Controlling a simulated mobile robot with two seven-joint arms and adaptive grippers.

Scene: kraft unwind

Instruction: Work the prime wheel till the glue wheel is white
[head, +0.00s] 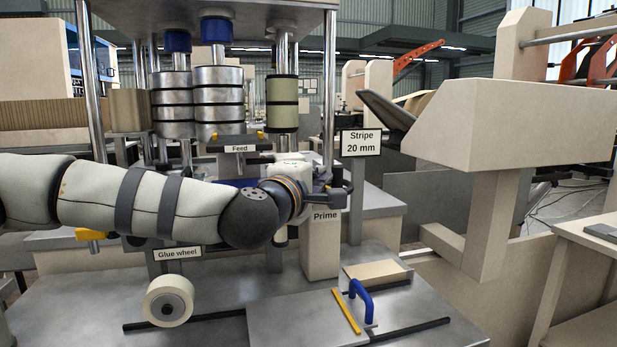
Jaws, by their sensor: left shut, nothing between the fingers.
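The glue wheel (168,300) stands at the lower left of the head view, below its "Glue wheel" label (178,254). Its face looks pale cream around a grey hub. The "Prime" label (325,216) is on a beige post (321,250) in the middle. My left gripper (343,190) is at the top of this post, just above the label. Its fingers are shut with nothing between them. I cannot make out the prime wheel apart from the dark gripper parts, nor tell whether they touch. My right gripper is not in view.
Metal rollers (220,92) and a "Feed" plate (240,149) stand behind my left arm. A "Stripe 20 mm" sign (360,143) is right of the gripper. A blue handle (362,300) and yellow strip (346,311) are on the front metal deck. A beige machine (515,125) overhangs at right.

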